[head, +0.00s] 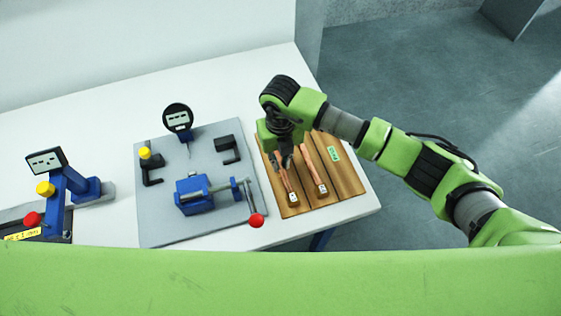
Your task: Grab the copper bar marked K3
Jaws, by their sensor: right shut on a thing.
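Two copper bars lie in the grooves of a wooden rack, each with a small white tag at its near end. The tag marks are too small to read, so I cannot tell which bar is K3. My right gripper (283,162) points down at the far part of the left copper bar (287,182) and is shut on it. The bar still appears to lie along its groove. The right copper bar (314,172) lies apart from the fingers, its far end close to my gripper. My left gripper is not in view.
The wooden rack (345,184) has a green label (333,153) and sits near the white table's right edge. Left of it, a grey plate (160,222) carries a blue vise (193,194), a dial gauge (178,118) and a red-knobbed lever (257,220). Another blue device (60,190) stands far left.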

